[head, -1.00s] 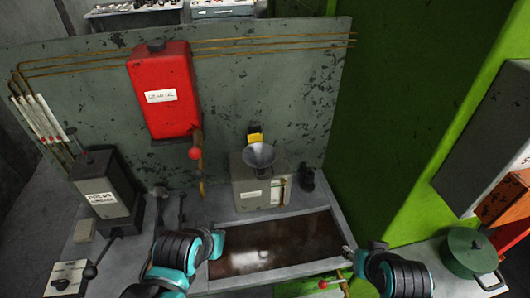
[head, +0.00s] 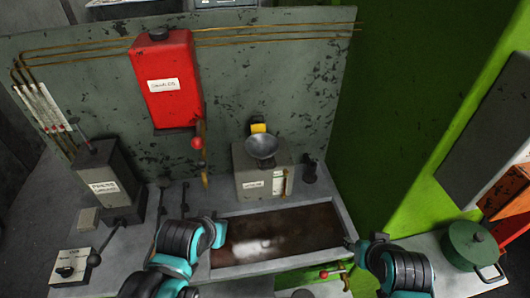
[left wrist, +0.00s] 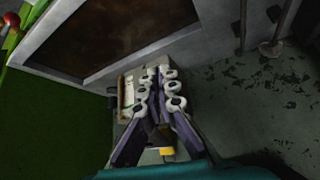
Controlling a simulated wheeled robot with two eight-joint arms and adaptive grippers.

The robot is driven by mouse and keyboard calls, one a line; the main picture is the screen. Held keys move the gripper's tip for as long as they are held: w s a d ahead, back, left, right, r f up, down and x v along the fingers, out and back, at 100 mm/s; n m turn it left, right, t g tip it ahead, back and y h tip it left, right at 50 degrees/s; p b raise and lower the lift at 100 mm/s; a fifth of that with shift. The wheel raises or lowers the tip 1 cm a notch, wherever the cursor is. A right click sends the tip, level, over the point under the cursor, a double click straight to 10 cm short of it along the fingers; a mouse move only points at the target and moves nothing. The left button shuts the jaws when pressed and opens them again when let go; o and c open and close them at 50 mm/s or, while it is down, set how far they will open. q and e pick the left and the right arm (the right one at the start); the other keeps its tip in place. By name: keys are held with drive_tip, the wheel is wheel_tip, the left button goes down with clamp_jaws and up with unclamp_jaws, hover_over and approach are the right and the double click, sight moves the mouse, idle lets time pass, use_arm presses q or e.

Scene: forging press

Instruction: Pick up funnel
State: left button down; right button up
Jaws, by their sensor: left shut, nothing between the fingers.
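The grey metal funnel (head: 261,147) sits mouth up on a grey labelled box (head: 250,183), against the back panel in the head view. In the left wrist view, my left gripper (left wrist: 158,85) is shut and empty, with its fingers over the box. The funnel cannot be made out there, and the fingers cover much of that area. In the head view, my left wrist is in front of and left of the funnel, apart from it. My right gripper (head: 352,245) is at the right end of the trough, too small and dark to read.
A brown-liquid trough (head: 340,215) lies in front of the box. A red tank (head: 170,85) with a red-knobbed lever hangs on the panel at left. A press control box (head: 103,183) and levers stand left. A green wall and green pot (head: 470,248) are right.

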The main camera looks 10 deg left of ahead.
use_arm(q)
drive_tip(key=c, duration=1.9)
unclamp_jaws()
drive_tip(key=shift+r, duration=0.1)
wheel_tip(320, 180, up, 16)
drive_tip(key=m+g+h+p, duration=0.3)
drive_tip(key=m+p, duration=1.1)
drive_tip(key=p, duration=0.8)
hover_over(266, 168)
drive_tip(key=f+b, duration=0.2)
drive_tip(key=f, duration=0.1)
drive_tip(key=f+b, duration=0.2)
drive_tip(key=f, duration=0.1)
drive_tip(key=f+b, duration=0.2)
drive_tip(key=b, duration=0.1)
drive_tip(key=shift+s+a+f, duration=0.25)
drive_tip(key=shift+s+f, duration=0.05)
drive_tip(key=shift+f, duration=0.1)
drive_tip(key=b+x, duration=0.4)
drive_tip(key=x, duration=0.2)
drive_tip(key=shift+w+d+f+b, duration=0.1)
drive_tip(key=shift+d+b, duration=0.1)
drive_tip(key=shift+b, duration=0.15)
